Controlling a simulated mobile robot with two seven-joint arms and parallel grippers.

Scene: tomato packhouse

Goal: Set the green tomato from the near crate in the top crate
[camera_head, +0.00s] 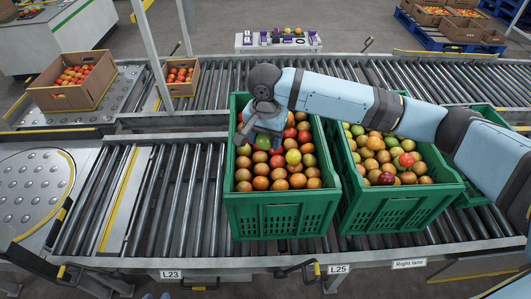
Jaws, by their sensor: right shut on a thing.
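My right gripper (261,138) is over the back left part of the left green crate (281,214), pointing down among its tomatoes. It is shut on a green tomato (262,143), which is partly hidden by the gripper. Red, orange and yellow-green tomatoes fill this crate. A second green crate (398,206) stands close on its right, with orange, red and several green tomatoes; my right arm covers its back part. The view does not make clear which crate is the near or the top one. My left gripper is not in view.
Both crates stand on a roller conveyor (180,205), free to their left. Another green crate (490,116) shows partly behind my arm. Cardboard boxes of tomatoes (75,97) (180,90) stand on the rear line. A metal post (153,45) rises at the back left.

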